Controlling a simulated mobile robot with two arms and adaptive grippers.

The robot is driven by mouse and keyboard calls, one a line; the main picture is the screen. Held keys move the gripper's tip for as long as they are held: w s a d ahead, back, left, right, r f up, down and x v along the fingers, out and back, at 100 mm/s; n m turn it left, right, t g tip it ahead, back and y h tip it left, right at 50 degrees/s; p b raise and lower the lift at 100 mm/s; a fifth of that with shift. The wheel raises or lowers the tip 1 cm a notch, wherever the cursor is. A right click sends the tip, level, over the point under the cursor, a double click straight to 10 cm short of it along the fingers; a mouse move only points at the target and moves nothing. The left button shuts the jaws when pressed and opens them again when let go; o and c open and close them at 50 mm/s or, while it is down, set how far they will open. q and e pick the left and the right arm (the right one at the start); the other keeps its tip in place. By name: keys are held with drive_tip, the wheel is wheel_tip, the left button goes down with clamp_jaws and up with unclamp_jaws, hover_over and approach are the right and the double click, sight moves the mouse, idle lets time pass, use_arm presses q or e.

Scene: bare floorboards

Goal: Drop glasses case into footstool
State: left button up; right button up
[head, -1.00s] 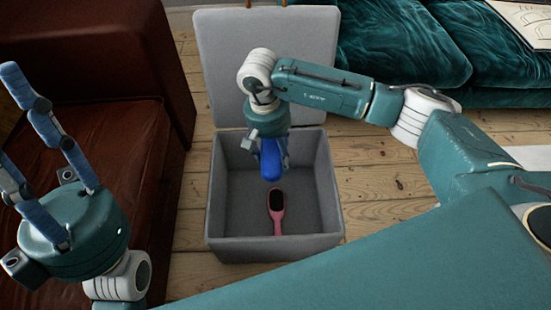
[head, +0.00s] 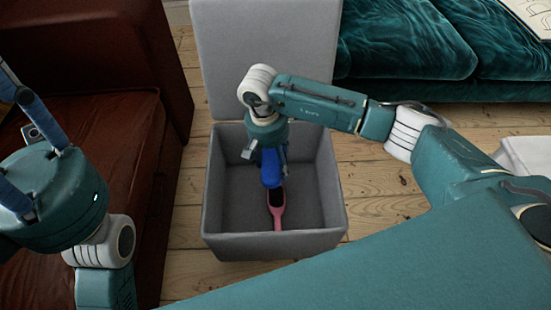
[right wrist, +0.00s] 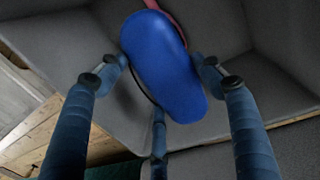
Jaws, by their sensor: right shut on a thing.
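The blue glasses case (head: 271,168) is held by my right gripper (head: 273,158), low inside the open grey footstool (head: 275,246). In the right wrist view the case (right wrist: 163,62) lies between the fingers of the gripper (right wrist: 160,72). The case is above the pink-handled hairbrush (head: 277,215), which lies on the footstool's floor; the case hides part of the brush. My left gripper (head: 22,125) is at the left edge with its fingers spread and empty; its fingertips are partly cut off.
The footstool's lid (head: 265,55) stands open behind it. A brown leather seat (head: 125,160) is at the left and a teal velvet sofa (head: 420,50) is at the back right. Bare floorboards (head: 375,185) lie right of the footstool.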

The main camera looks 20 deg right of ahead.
sight(270, 161)
drive_tip(key=o, duration=1.3)
drive_tip(key=shift+r, duration=0.1)
drive_tip(key=r, duration=0.4)
drive_tip(key=a+r, duration=0.1)
drive_tip(key=r, duration=0.6)
drive_tip(key=shift+w+a+r, duration=0.2)
drive_tip(key=shift+w+r, duration=0.05)
drive_tip(key=shift+r, duration=0.15)
drive_tip(key=shift+s+f, duration=0.1)
